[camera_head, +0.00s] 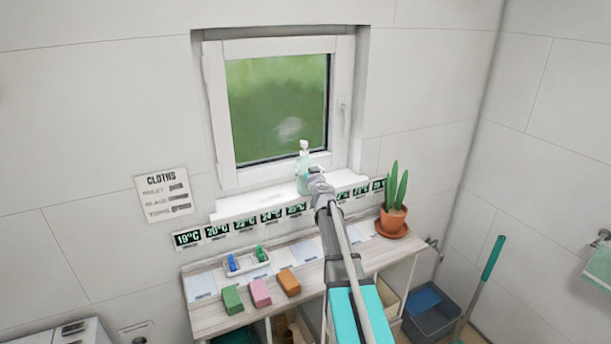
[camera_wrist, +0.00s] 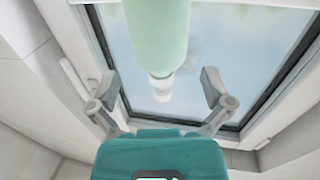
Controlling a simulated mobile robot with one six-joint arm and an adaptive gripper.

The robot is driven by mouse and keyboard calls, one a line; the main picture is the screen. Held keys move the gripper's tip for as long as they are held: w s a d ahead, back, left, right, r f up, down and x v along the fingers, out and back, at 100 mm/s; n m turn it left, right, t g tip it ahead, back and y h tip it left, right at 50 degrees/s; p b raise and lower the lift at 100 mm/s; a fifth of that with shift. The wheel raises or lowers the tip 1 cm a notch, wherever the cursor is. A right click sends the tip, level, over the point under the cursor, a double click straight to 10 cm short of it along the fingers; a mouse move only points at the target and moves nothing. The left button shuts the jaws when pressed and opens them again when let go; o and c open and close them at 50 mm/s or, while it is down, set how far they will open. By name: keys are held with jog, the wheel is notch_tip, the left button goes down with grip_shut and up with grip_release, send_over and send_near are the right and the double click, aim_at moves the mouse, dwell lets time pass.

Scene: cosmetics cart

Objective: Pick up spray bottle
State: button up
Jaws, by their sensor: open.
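The spray bottle (camera_head: 303,172) is pale green with a white top and stands upright on the white window sill. My gripper (camera_head: 318,180) is just in front of it and hides part of its lower right side. In the wrist view the bottle (camera_wrist: 157,32) appears upside down, its white neck and head toward the picture's middle. There my gripper (camera_wrist: 160,80) has its two fingers spread wide, one on each side of the bottle's white top, with clear gaps. Nothing is held. I cannot tell how far the fingers are from the bottle in depth.
A window (camera_head: 277,105) is behind the bottle. Below the sill (camera_head: 235,208) is a strip of temperature labels. The shelf top (camera_head: 208,315) holds green, pink and brown blocks, a small white tray (camera_head: 247,263) and a potted plant (camera_head: 392,215) at right.

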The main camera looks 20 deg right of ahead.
jog(key=shift+w+d, duration=0.25)
jog(key=shift+w, duration=1.05)
jog(key=shift+w+d, duration=0.2)
jog(key=shift+w, duration=1.05)
jog(key=c, duration=1.1)
jog(key=shift+r, duration=0.15)
jog(key=shift+c, duration=0.2)
